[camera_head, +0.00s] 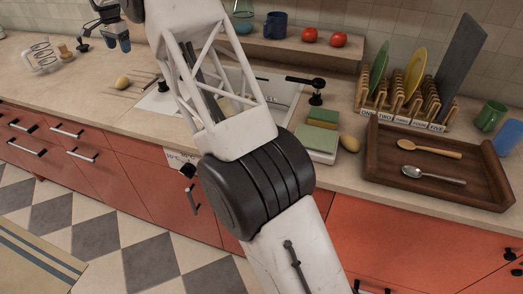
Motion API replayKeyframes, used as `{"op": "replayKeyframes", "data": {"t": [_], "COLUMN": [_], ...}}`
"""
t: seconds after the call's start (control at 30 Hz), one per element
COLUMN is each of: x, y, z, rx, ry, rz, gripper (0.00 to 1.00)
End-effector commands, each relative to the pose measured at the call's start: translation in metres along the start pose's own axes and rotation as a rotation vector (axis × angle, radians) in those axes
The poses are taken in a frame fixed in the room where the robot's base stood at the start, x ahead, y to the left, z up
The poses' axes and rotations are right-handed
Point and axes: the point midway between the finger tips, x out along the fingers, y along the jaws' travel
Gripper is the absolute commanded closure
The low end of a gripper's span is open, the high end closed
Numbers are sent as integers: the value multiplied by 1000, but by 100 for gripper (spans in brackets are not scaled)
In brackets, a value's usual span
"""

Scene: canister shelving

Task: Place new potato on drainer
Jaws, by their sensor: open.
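One yellowish potato (122,83) lies on the left counter, at or beside the grooved drainer (146,84) left of the sink; I cannot tell whether it rests on the grooves. A second, similar potato (349,143) lies right of the sink, beside the sponges. My gripper (117,46) is at the upper left, behind and above the left potato and apart from it. It is open, with nothing visible between its fingers. My arm crosses the middle and hides part of the sink and counter.
A wooden tray (384,182) holds a wooden spoon and a metal spoon. Sponges (322,118) sit near a black tap (316,92). A plate rack (406,118) stands behind the tray. A wire holder (40,57) is far left. Tomatoes (339,39) and a blue mug (276,25) sit on the back ledge.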

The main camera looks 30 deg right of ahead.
Motion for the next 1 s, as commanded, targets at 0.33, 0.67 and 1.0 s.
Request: {"op": "replayKeyframes", "data": {"t": [0.33,0.67,1.0], "x": [-60,-104,-138], "y": [75,149,230], "z": [11,29,54], "rx": [-94,-186,-282], "ry": [15,30,46], "rz": [-13,-21,-28], "gripper": [30,30,30]}}
